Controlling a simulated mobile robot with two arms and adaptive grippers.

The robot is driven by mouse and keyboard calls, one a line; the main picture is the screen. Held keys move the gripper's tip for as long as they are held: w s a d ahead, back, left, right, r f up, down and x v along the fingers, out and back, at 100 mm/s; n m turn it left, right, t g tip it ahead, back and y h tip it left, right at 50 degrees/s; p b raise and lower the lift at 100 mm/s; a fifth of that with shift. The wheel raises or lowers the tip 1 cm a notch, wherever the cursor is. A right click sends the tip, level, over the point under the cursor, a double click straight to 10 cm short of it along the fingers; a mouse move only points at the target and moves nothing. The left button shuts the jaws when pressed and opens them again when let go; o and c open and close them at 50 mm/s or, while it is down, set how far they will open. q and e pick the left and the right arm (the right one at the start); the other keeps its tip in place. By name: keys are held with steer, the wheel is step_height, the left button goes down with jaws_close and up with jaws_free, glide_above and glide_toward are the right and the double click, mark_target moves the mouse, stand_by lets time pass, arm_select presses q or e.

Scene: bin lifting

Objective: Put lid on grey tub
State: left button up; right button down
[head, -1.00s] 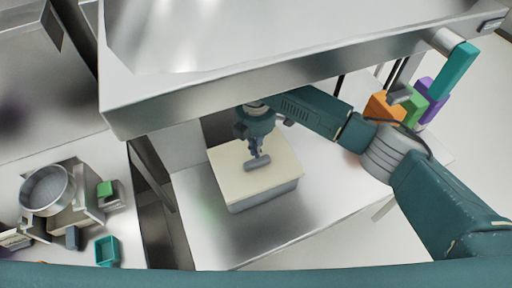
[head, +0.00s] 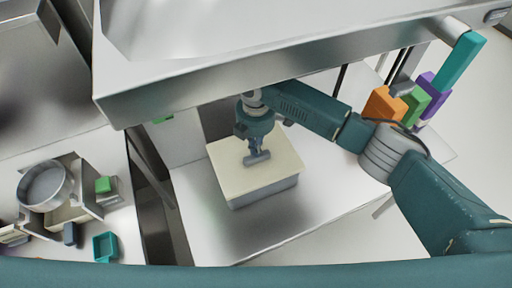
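The grey tub (head: 265,194) stands on the lower steel shelf in the middle of the head view. A cream lid (head: 232,178) with a grey bar handle (head: 257,159) lies over its top and looks level, covering the opening. Whether the lid is fully seated all round cannot be told. My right gripper (head: 255,152) reaches down from above to the handle. Its fingers are at the handle, but the view is too small to show whether they grip it. My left gripper is not in view.
A steel upper shelf (head: 200,95) overhangs the tub from behind. Orange (head: 383,105), green and purple blocks stand at the right. A round metal pot (head: 45,188) and a small teal bin (head: 105,247) are on the left counter. The lower shelf is clear right of the tub.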

steer(key=shift+r+p, duration=1.3)
steer(key=shift+r, duration=2.2)
